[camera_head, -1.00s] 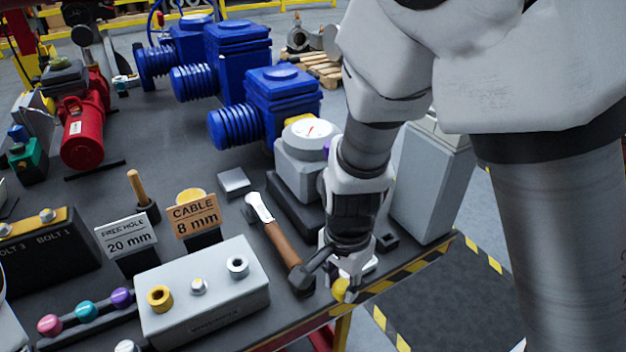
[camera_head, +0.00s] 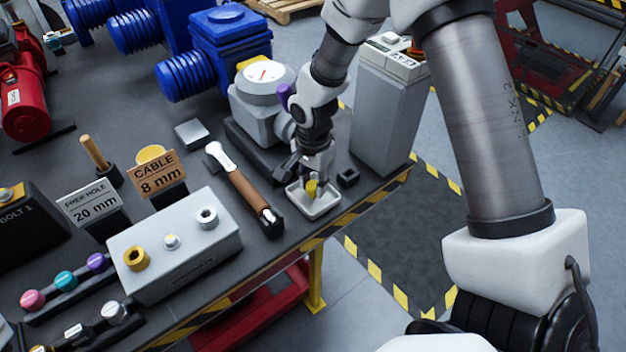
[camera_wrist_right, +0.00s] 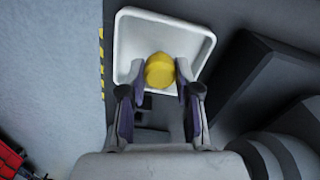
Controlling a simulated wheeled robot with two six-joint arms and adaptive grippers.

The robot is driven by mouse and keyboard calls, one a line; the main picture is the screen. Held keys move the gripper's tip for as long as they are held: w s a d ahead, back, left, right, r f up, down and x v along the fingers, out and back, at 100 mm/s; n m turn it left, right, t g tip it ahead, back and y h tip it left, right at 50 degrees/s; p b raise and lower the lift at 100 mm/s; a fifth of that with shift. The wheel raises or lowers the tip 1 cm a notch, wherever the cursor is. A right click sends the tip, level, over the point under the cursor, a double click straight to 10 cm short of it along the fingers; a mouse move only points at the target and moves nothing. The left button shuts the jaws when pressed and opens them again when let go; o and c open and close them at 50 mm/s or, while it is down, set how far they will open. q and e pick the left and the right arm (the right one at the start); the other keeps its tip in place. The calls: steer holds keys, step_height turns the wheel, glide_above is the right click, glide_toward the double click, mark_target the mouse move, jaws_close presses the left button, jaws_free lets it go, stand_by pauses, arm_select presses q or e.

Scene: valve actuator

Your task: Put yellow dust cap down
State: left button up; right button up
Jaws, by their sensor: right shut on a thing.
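The yellow dust cap (camera_head: 311,188) is held between the fingers of my right gripper (camera_head: 314,180). In the right wrist view the cap (camera_wrist_right: 160,70) sits between the two fingertips, over the white square tray (camera_wrist_right: 128,42). The tray (camera_head: 325,208) lies near the table's front edge in the head view. Whether the cap touches the tray floor I cannot tell. The left gripper does not show.
A hammer (camera_head: 244,187) lies just left of the tray, and a small black block (camera_head: 347,177) is to its right. A gauge housing (camera_head: 262,105) stands behind. A grey pedestal (camera_head: 385,115) is at the right. The table's striped edge (camera_head: 350,213) is close in front.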

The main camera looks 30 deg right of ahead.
mark_target(313, 184)
steer(key=shift+f, duration=0.15)
steer(key=o, duration=0.8)
steer(key=shift+o, duration=0.2)
step_height(313, 184, up, 12)
steer(key=shift+r+b, duration=0.2)
steer(key=shift+b, duration=0.2)
